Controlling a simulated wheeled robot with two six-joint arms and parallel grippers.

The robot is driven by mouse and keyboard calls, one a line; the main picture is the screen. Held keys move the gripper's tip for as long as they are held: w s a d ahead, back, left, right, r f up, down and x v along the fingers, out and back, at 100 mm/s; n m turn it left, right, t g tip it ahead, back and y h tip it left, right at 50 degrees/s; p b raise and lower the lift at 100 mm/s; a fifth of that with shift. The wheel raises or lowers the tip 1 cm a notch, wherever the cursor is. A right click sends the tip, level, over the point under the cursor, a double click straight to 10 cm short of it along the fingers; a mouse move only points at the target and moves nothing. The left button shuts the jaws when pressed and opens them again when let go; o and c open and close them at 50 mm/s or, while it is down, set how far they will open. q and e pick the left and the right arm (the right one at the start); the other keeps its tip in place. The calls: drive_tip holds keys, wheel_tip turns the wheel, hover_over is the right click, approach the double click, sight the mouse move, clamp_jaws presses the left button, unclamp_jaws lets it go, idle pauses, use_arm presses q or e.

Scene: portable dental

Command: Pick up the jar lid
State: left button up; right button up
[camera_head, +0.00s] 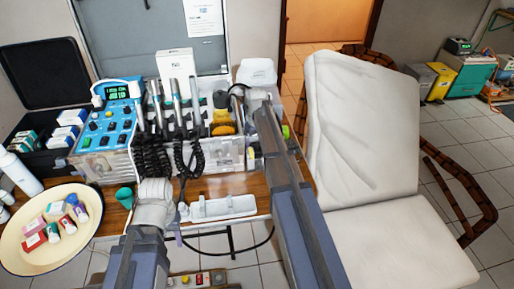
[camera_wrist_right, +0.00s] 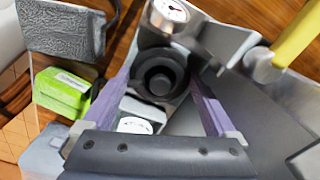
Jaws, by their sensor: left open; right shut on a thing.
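A black round lid-like piece (camera_wrist_right: 160,74) with a raised centre shows in the right wrist view. The purple fingers of my right gripper (camera_wrist_right: 163,85) stand on either side of it, shut on it. In the head view my right gripper (camera_head: 243,98) is at the back right of the table, among the equipment, and its arm hides most of what it holds. My left gripper (camera_head: 180,212) is open and empty at the table's front edge, beside the white tray.
A white tray (camera_head: 223,207) lies on the wooden table. A blue control unit (camera_head: 107,120) and corded handpieces stand behind it. A cream basin (camera_head: 22,258) with small bottles is at left.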

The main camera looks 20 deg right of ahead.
sight(257, 145)
use_arm(q)
drive_tip(key=shift+r, duration=0.2)
use_arm(e)
drive_tip(key=shift+r, duration=0.2)
use_arm(q)
wheel_tip(257, 145, up, 18)
drive_tip(key=p, duration=1.8)
drive_tip(key=shift+f, duration=0.15)
use_arm(e)
wheel_tip(257, 145, up, 18)
drive_tip(key=shift+f, duration=0.2)
